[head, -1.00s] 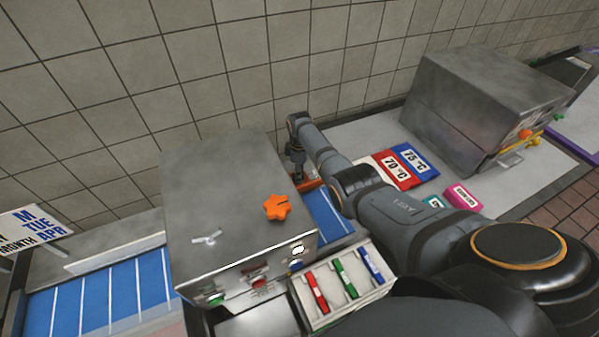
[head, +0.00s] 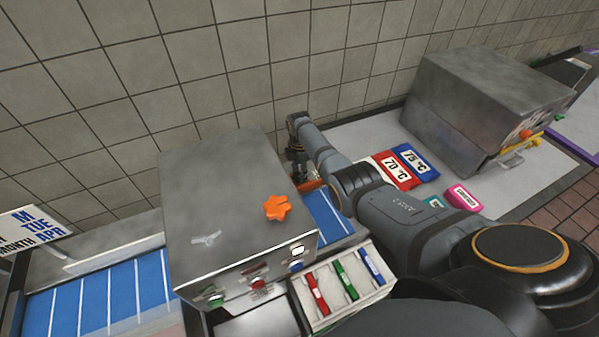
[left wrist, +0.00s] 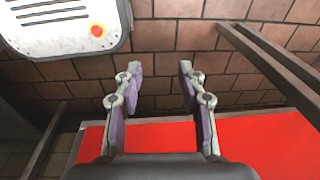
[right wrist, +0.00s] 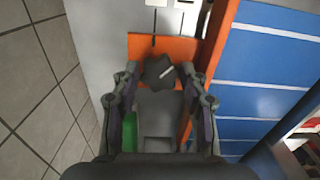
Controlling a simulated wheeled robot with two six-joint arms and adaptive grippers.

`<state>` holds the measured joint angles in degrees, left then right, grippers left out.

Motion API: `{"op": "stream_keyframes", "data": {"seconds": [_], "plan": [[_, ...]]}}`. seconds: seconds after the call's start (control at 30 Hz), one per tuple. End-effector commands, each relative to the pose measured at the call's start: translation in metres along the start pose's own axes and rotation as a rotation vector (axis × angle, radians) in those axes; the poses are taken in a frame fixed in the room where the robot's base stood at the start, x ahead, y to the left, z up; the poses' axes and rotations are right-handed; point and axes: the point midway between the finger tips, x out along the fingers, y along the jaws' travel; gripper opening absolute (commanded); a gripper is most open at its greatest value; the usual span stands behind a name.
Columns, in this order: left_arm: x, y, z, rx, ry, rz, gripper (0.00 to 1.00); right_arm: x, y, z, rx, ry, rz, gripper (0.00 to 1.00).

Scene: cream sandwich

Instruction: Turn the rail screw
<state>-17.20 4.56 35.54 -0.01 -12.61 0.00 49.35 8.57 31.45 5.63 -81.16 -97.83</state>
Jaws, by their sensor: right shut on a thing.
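A dark grey screw knob (right wrist: 160,72) with a pale mark shows in the right wrist view, against an orange rail part (right wrist: 190,48). My right gripper (right wrist: 160,85) has its fingers on either side of the knob and is shut on it. In the head view my right gripper (head: 296,168) points down behind the right side of the grey machine (head: 225,190), by a small orange piece (head: 309,185). The contact itself is small and partly hidden there. My left gripper (left wrist: 155,95) is open and empty in the left wrist view, above a red surface (left wrist: 265,145).
The machine's top carries an orange star knob (head: 277,207). Blue striped belt (head: 327,212) lies right of it. A tray with red, green and blue items (head: 317,293) stands in front. A second grey machine (head: 480,95) is at right, near temperature cards (head: 410,160). A tiled wall (head: 290,60) closes the back.

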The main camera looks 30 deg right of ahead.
Motion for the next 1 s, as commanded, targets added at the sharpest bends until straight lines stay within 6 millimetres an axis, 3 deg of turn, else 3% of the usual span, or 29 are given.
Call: {"op": "stream_keyframes", "data": {"seconds": [0.43, 0.47, 0.6, 1.0], "plan": [[0.0000, -0.0002, -0.0001, 0.000, 0.000, 0.000, 0.40, -0.0010, 0.0011, -0.0006, -0.010, 0.001, 0.003, 0.12], [0.0000, -0.0002, -0.0001, 0.000, 0.000, 0.000, 0.40, -0.0010, 0.0011, -0.0006, -0.010, 0.001, 0.003, 0.45], [0.0000, -0.0002, -0.0001, 0.000, 0.000, 0.000, 0.40, -0.0008, 0.0009, -0.0005, -0.010, 0.001, 0.002, 0.64], [0.0001, -0.0024, 0.0010, 0.001, -0.001, -0.003, 0.40, -0.0001, 0.0002, -0.0002, -0.009, 0.000, 0.000, 0.67]]}}
